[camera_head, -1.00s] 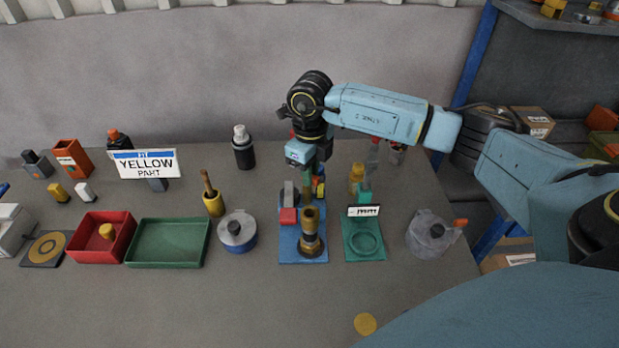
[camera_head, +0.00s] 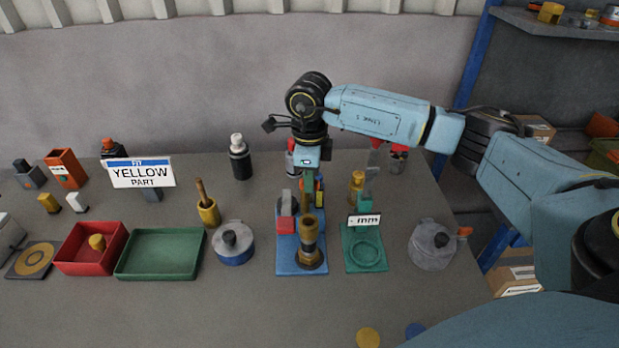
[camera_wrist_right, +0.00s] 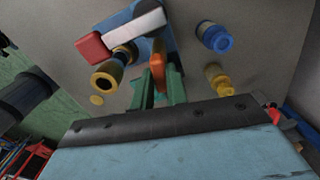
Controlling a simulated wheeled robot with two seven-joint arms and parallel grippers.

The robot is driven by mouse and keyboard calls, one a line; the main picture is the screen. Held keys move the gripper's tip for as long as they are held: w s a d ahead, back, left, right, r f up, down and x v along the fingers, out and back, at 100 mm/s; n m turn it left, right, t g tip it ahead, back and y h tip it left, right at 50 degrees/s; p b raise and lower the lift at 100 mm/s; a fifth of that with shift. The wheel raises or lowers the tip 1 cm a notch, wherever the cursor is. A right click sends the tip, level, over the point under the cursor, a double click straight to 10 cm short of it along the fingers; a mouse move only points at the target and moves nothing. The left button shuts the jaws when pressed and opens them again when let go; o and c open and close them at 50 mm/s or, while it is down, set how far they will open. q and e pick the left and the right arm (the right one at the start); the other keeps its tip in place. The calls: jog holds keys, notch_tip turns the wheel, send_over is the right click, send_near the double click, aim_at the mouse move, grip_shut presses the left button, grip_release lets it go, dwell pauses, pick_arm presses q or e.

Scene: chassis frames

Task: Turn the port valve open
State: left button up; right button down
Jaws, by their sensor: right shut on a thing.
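The port valve stands on a blue base plate (camera_head: 288,265) at the middle of the bench. A brass port (camera_head: 308,240) rises at its front, with a red block (camera_head: 286,225) and a pale grey bar beside it. In the right wrist view the brass port (camera_wrist_right: 106,75), red block (camera_wrist_right: 93,48), pale bar (camera_wrist_right: 133,32) and an orange handle (camera_wrist_right: 158,60) show. My right gripper (camera_head: 309,190) comes down from above behind the brass port. Its green fingers (camera_wrist_right: 159,85) are shut on the orange handle, which they partly hide. My left gripper is not in view.
A green fixture (camera_head: 350,262) stands close to the right of the blue plate, with a grey lidded pot (camera_head: 433,248) beyond it. To the left are a blue-grey pot (camera_head: 233,250), a green tray (camera_head: 125,268) and a red tray (camera_head: 62,262). The front bench is mostly clear.

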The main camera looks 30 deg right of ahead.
jog(key=shift+r, duration=0.1)
jog(key=c, duration=1.4)
grip_release()
notch_tip(320, 180, up, 13)
jog(key=shift+r+b, duration=0.15)
jog(key=shift+b, duration=0.15)
